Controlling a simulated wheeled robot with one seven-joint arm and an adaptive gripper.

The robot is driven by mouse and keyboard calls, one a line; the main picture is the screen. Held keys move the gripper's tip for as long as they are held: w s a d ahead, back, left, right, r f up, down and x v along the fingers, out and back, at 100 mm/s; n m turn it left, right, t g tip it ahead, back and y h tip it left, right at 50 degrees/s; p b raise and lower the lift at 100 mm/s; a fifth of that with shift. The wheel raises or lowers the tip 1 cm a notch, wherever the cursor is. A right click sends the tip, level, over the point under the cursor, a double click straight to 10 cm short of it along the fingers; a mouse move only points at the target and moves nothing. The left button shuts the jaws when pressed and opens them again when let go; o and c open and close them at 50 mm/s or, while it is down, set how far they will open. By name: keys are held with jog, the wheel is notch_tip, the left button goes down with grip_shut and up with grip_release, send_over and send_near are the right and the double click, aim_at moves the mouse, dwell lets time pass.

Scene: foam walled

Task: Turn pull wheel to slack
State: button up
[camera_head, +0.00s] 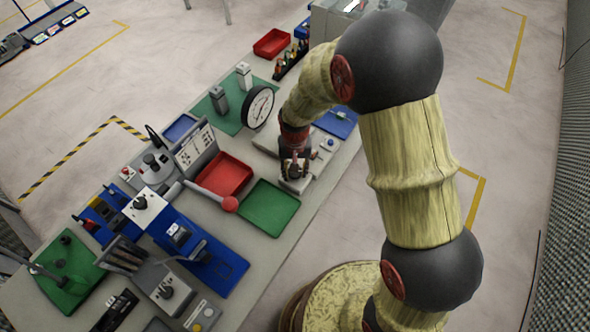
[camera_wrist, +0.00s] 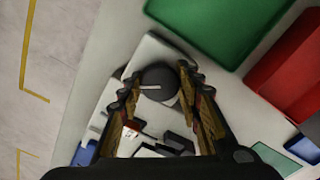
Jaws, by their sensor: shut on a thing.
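The pull wheel appears to be the dark round knob (camera_wrist: 158,76) with a white pointer line, on a light grey housing (camera_wrist: 150,46). In the wrist view the pointer line lies toward the left finger. My gripper (camera_wrist: 160,84) has one finger on each side of the knob and is shut on it. In the head view my gripper (camera_head: 294,166) is low over the light grey device at the bench's right edge, hiding the knob. A round white dial gauge (camera_head: 259,106) stands behind it; its reading is too small to tell. I see no readable slack mark.
A green tray (camera_head: 269,208) and a red tray (camera_head: 226,174) lie left of the device. A blue tray (camera_head: 338,123) lies behind my gripper. Open floor is to the right.

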jog(key=n+p, duration=0.1)
jog(key=n, duration=1.3)
jog(key=shift+n+p, duration=0.35)
jog(key=shift+n, duration=0.05)
jog(key=n, duration=0.3)
jog(key=shift+n, duration=0.3)
jog(key=n, duration=0.3)
jog(key=shift+n, duration=0.3)
jog(key=n, duration=0.3)
jog(key=shift+n+p, duration=0.3)
jog(key=shift+p, duration=0.05)
jog(key=shift+n, duration=1.8)
